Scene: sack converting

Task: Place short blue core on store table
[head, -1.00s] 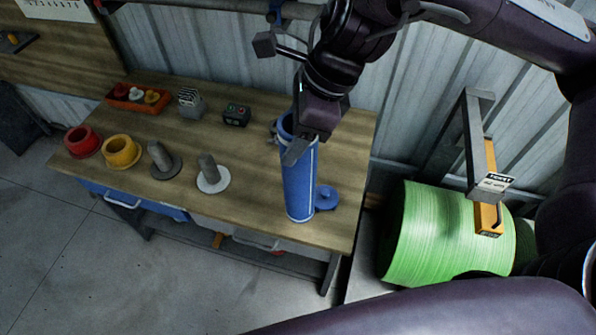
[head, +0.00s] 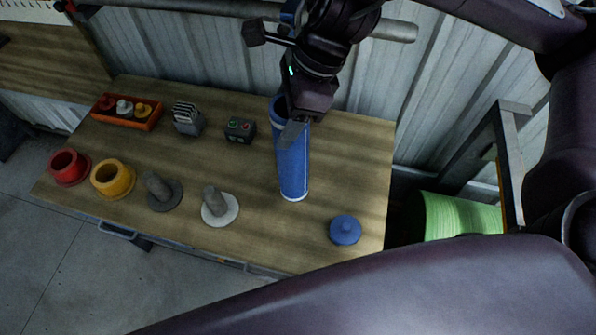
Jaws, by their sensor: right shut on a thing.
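The short blue core (head: 293,168) is a blue tube with a pale rim at its lower end and a pale line down its side. My right gripper (head: 292,128) is shut on its upper end, with a finger lying over the near side. The core hangs nearly upright over the right half of the wooden store table (head: 245,240). I cannot tell whether its lower end touches the tabletop. My left gripper is not in view.
A blue knobbed disc (head: 345,230) lies near the table's right front. Grey spindles (head: 216,204), a yellow ring (head: 113,179), a red ring (head: 69,167), a control box (head: 240,129) and an orange tray (head: 127,113) stand left. A green roll (head: 460,216) lies beyond the right edge.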

